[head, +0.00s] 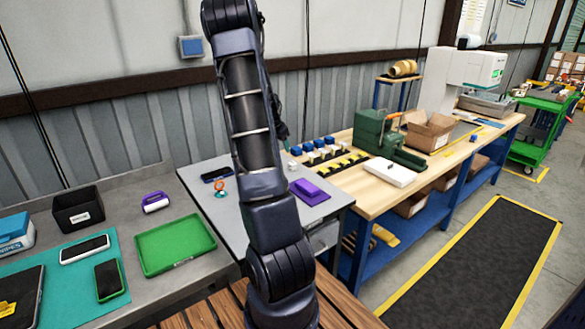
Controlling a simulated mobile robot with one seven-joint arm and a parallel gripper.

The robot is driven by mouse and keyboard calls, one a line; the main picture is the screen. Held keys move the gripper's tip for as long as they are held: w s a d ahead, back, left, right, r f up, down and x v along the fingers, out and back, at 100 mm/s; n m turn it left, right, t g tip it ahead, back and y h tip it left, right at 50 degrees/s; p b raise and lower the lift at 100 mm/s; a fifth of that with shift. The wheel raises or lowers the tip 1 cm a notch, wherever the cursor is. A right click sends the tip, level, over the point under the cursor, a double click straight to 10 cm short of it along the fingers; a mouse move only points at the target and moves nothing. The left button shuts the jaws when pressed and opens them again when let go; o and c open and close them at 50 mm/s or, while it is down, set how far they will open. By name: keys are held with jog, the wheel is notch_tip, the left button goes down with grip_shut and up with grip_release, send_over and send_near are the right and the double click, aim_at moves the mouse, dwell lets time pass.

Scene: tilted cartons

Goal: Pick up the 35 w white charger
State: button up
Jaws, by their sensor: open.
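A small white block (293,166), which looks like the white charger, sits on the grey table just right of my arm. Its wattage marking is too small to read. My gripper (283,136) shows only in part, as a dark shape behind the arm link. It is above and slightly left of the white block, apart from it and empty as far as I can see. My upright arm hides part of the grey table.
The grey table (239,200) also holds a dark phone (216,173), an orange-and-teal item (220,187) and a purple item (309,192). A green tray (174,244) lies on the left bench. A wooden workbench (364,196) stands to the right.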

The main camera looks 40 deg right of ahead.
aim_at(292, 163)
jog(key=shift+m+h, duration=0.3)
jog(key=shift+m, duration=0.2)
jog(key=x, duration=0.4)
jog(key=d+x, duration=0.1)
jog(key=x, duration=0.9)
jog(key=shift+w+d+r, duration=0.1)
jog(key=shift+d+r, duration=0.15)
jog(key=shift+d, duration=0.1)
jog(key=c, duration=1.1)
